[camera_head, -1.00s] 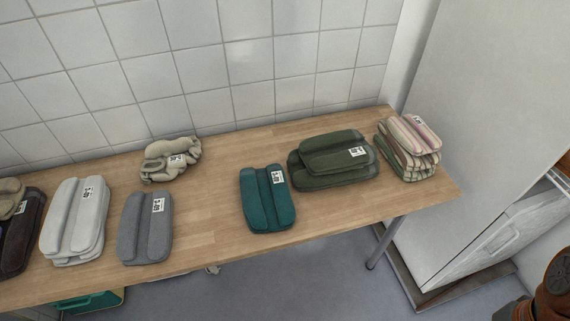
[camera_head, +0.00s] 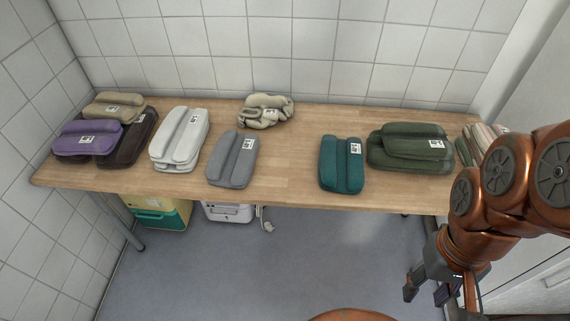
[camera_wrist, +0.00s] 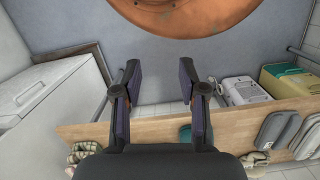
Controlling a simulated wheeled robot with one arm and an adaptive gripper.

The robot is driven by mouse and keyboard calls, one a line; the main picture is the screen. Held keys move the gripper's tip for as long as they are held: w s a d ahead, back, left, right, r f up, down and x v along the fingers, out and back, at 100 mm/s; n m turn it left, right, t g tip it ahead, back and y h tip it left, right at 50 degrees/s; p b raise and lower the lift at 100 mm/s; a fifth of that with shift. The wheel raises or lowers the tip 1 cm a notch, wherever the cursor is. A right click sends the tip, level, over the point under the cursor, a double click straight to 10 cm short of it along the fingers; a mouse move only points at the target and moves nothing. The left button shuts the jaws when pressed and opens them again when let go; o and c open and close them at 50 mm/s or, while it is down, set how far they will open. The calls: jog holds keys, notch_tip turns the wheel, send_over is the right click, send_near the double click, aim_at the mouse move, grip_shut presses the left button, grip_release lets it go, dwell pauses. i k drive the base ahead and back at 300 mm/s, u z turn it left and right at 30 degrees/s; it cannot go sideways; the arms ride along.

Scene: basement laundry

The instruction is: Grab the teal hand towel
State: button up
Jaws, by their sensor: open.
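The teal hand towel (camera_head: 341,165) lies folded on the wooden table (camera_head: 290,118), near its front edge, with a white label on top. It also shows in part in the wrist view (camera_wrist: 186,134), beside the right finger. My gripper (camera_head: 427,292) is at the lower right of the head view, in front of the table and to the right of the teal towel, apart from it. In the wrist view my gripper (camera_wrist: 160,100) has its two fingers spread with nothing between them.
A dark green towel stack (camera_head: 411,148) lies close right of the teal towel, a grey towel (camera_head: 233,158) to its left. A crumpled beige towel (camera_head: 265,110) lies behind. White (camera_head: 180,138) and purple towels (camera_head: 86,138) lie further left. Table space around the teal towel's left is bare.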

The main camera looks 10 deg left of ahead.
aim_at(341, 169)
jog(key=z, duration=2.3)
jog(key=k, duration=1.75)
jog(key=u, duration=2.2)
jog(key=i, duration=0.5)
jog(key=z, duration=0.1)
